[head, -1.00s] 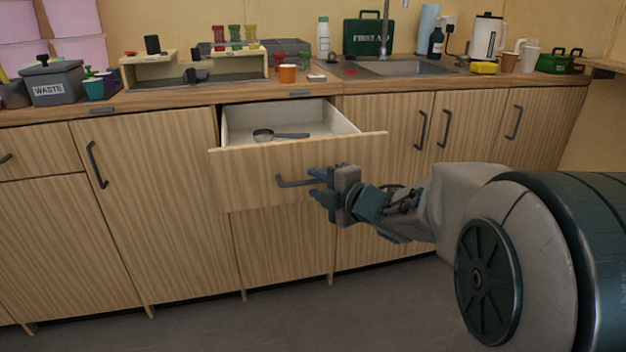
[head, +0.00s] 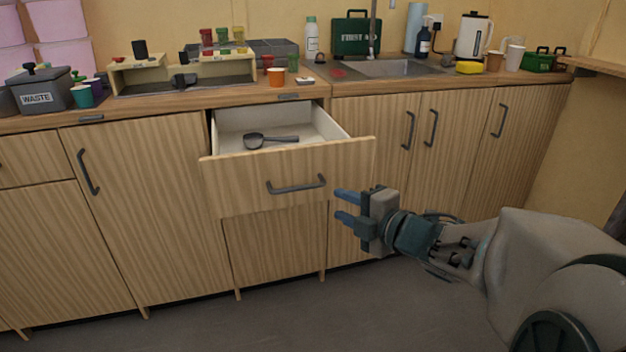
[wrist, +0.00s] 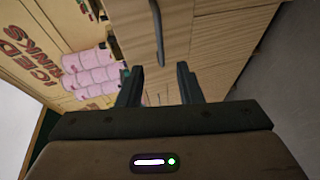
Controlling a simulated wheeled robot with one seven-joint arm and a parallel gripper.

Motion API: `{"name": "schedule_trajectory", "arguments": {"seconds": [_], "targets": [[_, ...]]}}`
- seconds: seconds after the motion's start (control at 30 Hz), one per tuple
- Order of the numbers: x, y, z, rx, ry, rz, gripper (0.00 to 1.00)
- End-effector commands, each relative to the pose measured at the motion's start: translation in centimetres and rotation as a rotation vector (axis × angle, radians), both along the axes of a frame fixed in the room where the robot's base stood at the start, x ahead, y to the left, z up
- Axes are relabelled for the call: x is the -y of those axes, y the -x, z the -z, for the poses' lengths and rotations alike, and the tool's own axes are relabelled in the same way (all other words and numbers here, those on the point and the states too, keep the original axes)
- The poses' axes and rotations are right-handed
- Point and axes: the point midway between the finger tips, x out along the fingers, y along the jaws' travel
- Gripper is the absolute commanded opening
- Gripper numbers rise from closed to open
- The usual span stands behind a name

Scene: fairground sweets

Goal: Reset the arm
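My gripper (head: 347,206) is open and empty, with its two blue fingers apart and pointing left. It is in front of the cupboards, to the right of the open drawer's handle (head: 297,186) and apart from it. In the wrist view, my gripper (wrist: 158,85) shows its two dark fingers spread with nothing between them, and a dark handle (wrist: 157,35) lies beyond them. The drawer (head: 285,172) stands pulled out, and a dark scoop (head: 268,140) lies inside it.
The worktop (head: 200,100) holds a waste bin (head: 45,90), an orange cup (head: 276,77), a sink (head: 390,68), a first aid box (head: 356,36) and a kettle (head: 473,36). The open drawer juts out to the left of my gripper. The floor (head: 270,315) in front is clear.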

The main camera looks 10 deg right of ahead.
Motion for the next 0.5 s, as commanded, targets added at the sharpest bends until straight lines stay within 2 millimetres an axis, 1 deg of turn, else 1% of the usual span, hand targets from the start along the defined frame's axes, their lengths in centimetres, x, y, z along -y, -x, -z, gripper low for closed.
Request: {"name": "schedule_trajectory", "arguments": {"seconds": [0.07,0.17,0.33,0.5], "targets": [[0.2,-0.2,-0.8,-0.006,-0.008,0.02,0.33],[0.9,-0.8,-2.7,-0.032,-0.034,0.095,0.33],[3.2,-1.7,-7.1,-0.13,-0.143,0.332,0.33],[5.2,-1.2,-10.4,-0.259,-0.301,0.583,0.33]]}}
